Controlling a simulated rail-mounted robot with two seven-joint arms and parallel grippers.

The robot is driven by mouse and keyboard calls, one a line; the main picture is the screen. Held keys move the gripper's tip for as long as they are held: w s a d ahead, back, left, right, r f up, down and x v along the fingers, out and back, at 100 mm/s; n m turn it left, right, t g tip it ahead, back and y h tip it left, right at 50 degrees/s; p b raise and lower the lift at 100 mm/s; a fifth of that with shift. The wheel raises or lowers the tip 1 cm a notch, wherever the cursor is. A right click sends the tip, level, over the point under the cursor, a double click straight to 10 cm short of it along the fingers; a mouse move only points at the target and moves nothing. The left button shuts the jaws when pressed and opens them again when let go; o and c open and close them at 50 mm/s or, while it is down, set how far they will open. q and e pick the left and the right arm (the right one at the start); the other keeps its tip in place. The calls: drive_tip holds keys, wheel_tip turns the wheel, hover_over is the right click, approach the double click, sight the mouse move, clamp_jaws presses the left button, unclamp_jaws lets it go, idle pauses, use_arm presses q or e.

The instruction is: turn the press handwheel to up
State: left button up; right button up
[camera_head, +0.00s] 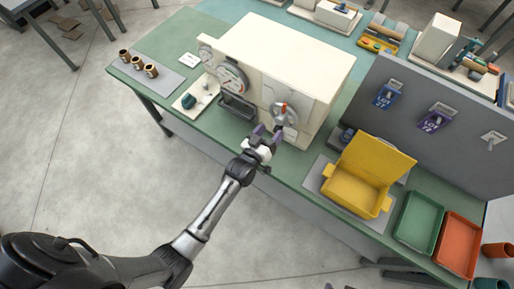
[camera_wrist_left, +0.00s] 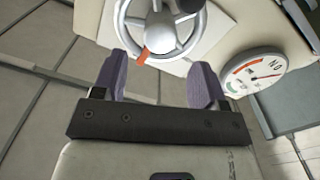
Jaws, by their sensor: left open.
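The press handwheel (camera_head: 284,116) is a silver spoked wheel on a pale plate on the front of the cream machine (camera_head: 290,50). A red mark (camera_head: 283,106) shows on its upper part. In the left wrist view the handwheel (camera_wrist_left: 160,32) fills the top middle, with its red mark (camera_wrist_left: 143,56) at the rim and a dark knob (camera_wrist_left: 186,5) partly cut off. My left gripper (camera_head: 267,131) is open just in front of and below the wheel. Its purple fingers (camera_wrist_left: 161,78) stand apart, with nothing seen between their tips. My right gripper is not in view.
A round gauge (camera_head: 232,78) and a dark tray (camera_head: 237,106) are left of the wheel. An open yellow box (camera_head: 352,190) stands to the right, beside a green tray (camera_head: 418,222) and an orange tray (camera_head: 458,243). Brown cups (camera_head: 137,63) stand far left.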

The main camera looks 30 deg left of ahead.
use_arm(q)
drive_tip(key=s, duration=0.8)
drive_tip(key=shift+s+a+b, duration=0.25)
drive_tip(key=shift+s+b, duration=0.05)
drive_tip(key=shift+b, duration=0.15)
drive_tip(key=s+d+f+m+g, duration=0.1)
drive_tip(key=s+f+m+g, duration=0.2)
drive_tip(key=s+f+g, duration=0.45)
drive_tip(key=s+a+r+m+g+p, duration=0.1)
drive_tip(key=s+a+r+g+p, duration=0.1)
drive_tip(key=s+r+p, duration=0.3)
drive_tip(key=s+a+r+m+g+y+p, duration=0.1)
drive_tip(key=s+r+g+p, duration=0.4)
drive_tip(key=s+r, duration=0.5)
drive_tip(key=shift+s+a+r+p, duration=0.2)
drive_tip(key=shift+s+a+p, duration=0.35)
drive_tip(key=shift+a, duration=0.25)
